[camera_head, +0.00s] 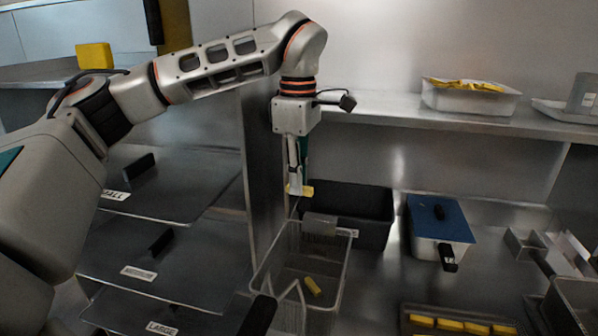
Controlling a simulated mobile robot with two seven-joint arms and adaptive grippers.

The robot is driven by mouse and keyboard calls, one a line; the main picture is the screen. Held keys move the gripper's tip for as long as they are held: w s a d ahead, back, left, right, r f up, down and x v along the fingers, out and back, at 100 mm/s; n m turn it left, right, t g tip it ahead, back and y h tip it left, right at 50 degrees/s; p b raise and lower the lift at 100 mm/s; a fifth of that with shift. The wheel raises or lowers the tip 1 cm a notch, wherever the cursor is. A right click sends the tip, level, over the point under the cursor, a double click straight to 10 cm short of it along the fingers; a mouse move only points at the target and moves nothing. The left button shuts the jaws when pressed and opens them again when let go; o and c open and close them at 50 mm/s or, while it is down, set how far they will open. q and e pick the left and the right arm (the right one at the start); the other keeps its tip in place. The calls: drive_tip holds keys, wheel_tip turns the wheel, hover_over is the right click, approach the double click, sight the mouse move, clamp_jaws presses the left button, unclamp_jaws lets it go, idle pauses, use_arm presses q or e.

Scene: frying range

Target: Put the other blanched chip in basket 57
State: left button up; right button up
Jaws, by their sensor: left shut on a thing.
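My left gripper (298,180) points down and is shut on a yellow chip (306,190). It holds the chip above the back edge of a wire basket (343,275), apart from it. Another yellow chip (313,287) lies inside the basket, towards its middle. A grey plate (320,224) sits at the basket's back rim; I cannot read a number on it. A black handle (258,316) reaches towards the front of the picture. My right gripper is not in view.
A black bin (375,205) stands behind the basket. A blue-lidded container (440,219) is to its right. A dark tray (409,327) with several yellow pieces lies front right. Labelled metal shelves (170,262) are left. A white tub (470,102) stands on the shelf.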

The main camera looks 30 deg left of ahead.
use_arm(q)
drive_tip(key=shift+f, duration=2.05)
drive_tip(key=o, duration=0.8)
wheel_tip(320, 180, up, 12)
drive_tip(key=shift+r, duration=0.1)
